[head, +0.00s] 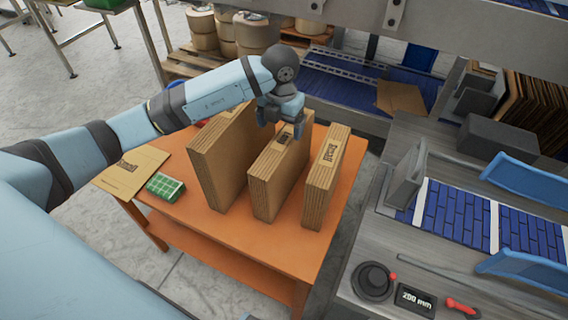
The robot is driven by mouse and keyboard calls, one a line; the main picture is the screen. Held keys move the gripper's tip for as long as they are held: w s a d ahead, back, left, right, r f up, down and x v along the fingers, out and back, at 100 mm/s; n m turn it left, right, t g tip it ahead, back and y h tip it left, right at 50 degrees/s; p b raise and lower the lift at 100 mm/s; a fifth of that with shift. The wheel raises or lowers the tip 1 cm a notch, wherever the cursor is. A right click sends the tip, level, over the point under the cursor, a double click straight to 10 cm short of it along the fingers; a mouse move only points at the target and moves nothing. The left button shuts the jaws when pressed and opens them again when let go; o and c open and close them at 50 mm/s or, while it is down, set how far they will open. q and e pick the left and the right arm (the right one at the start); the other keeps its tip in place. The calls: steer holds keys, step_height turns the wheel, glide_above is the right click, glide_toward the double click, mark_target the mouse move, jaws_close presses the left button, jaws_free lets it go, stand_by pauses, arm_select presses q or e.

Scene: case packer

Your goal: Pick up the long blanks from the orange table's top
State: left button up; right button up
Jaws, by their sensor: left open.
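The orange table (232,245) bears several bundles of brown cardboard blanks standing on edge. The left bundle (222,160) is the largest and partly hidden behind my arm. The middle bundle (275,180) is smaller, and the right bundle (325,178) is narrow, with a dark printed mark on its top. Which bundle is the long blanks I cannot tell for sure. My left gripper (284,132) is open and points down at the top of the middle bundle; whether it touches I cannot tell. My right gripper is not in view.
A flat brown sheet (132,172) and a green box (165,187) lie on the table's left part. Pallets with rolls stand behind.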

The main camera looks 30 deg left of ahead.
mark_target(284, 138)
arm_select(q)
step_height(284, 138, down, 3)
steer(key=shift+d+r, duration=0.1)
steer(key=f, duration=0.2)
steer(key=w+f, duration=0.1)
steer(key=f, duration=0.1)
steer(key=shift+w+f+p, duration=0.1)
steer(key=shift+f+p, duration=0.05)
steer(key=shift+p, duration=0.25)
steer(key=shift+f, duration=0.5)
jaws_close()
